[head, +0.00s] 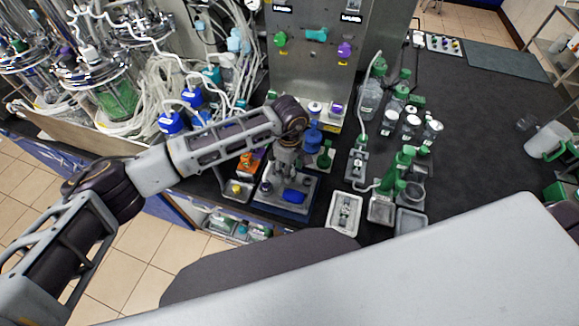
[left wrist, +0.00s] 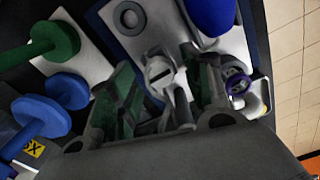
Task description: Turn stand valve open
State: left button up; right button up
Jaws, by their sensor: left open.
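The stand (head: 268,203) is a pale grey plate on a dark blue base at the near edge of the bench in the head view. It carries a blue part (head: 293,196) and a purple-ringed part (left wrist: 238,82). A small grey round valve knob with a pale slotted bar (left wrist: 160,73) shows in the left wrist view. My left gripper (head: 286,168) points down over the stand. Its two fingers (left wrist: 162,80) are open, one on each side of the knob; I cannot tell whether they touch it. The gripper hides the knob in the head view. My right gripper is out of view.
A green-handled valve (left wrist: 55,42) and blue knobs (left wrist: 42,108) stand close beside the gripper. A grey control panel (head: 312,60) rises behind. Glass vessels and tubing (head: 110,95) crowd the left. Green-capped bottles (head: 398,115) and trays stand right; the dark bench (head: 480,120) beyond is mostly clear.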

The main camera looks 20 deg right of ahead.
pick_arm(q)
jog(key=shift+c, duration=0.5)
jog(key=c, duration=0.9)
jog(key=shift+c, duration=0.2)
